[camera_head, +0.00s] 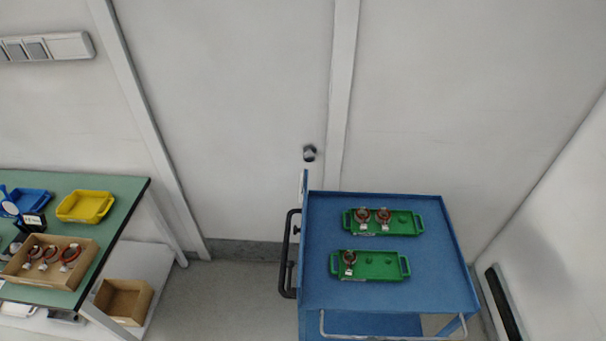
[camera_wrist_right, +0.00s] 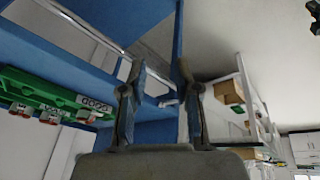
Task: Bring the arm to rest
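My right gripper (camera_wrist_right: 160,72) shows only in the right wrist view. Its two fingers stand apart with nothing between them, so it is open and empty. Behind the fingers are the blue cart's side and a green tray (camera_wrist_right: 28,88), seen at a steep tilt. Neither arm shows in the head view, and my left gripper is in no frame.
A blue cart (camera_head: 320,285) stands at the right. Its back green tray (camera_head: 405,222) holds two copper stators; its front green tray (camera_head: 385,268) holds one. At the left, a green-topped table (camera_head: 125,190) bears a yellow tray (camera_head: 86,207) and a cardboard box (camera_head: 22,272) of stators.

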